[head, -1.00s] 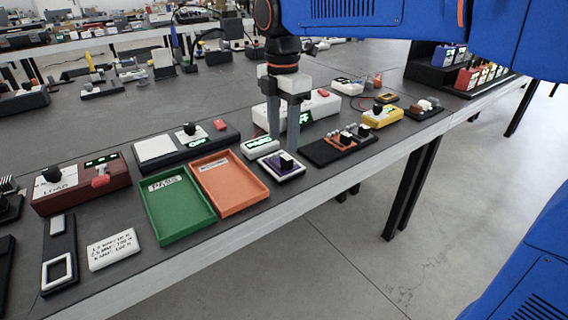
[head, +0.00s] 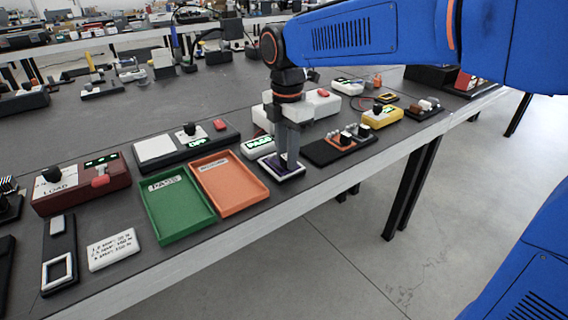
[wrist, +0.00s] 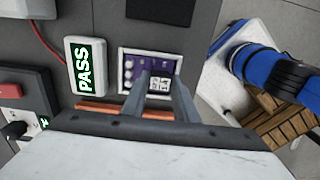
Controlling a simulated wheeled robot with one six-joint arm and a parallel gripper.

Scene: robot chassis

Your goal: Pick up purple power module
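The purple power module (head: 268,164) is a small purple panel in a white frame, lying flat on the table right of the orange tray. In the wrist view the module (wrist: 131,63) shows white round marks and a black-and-white patch. My gripper (head: 287,163) points straight down over it, with its two grey fingers reaching the module's top.
A lit PASS display (head: 257,146) stands just left of the module. The orange tray (head: 240,204) and green tray (head: 190,231) are further left. A black board with small parts (head: 322,152) is close on the right. A white box (head: 322,103) stands behind. The table's front edge is near.

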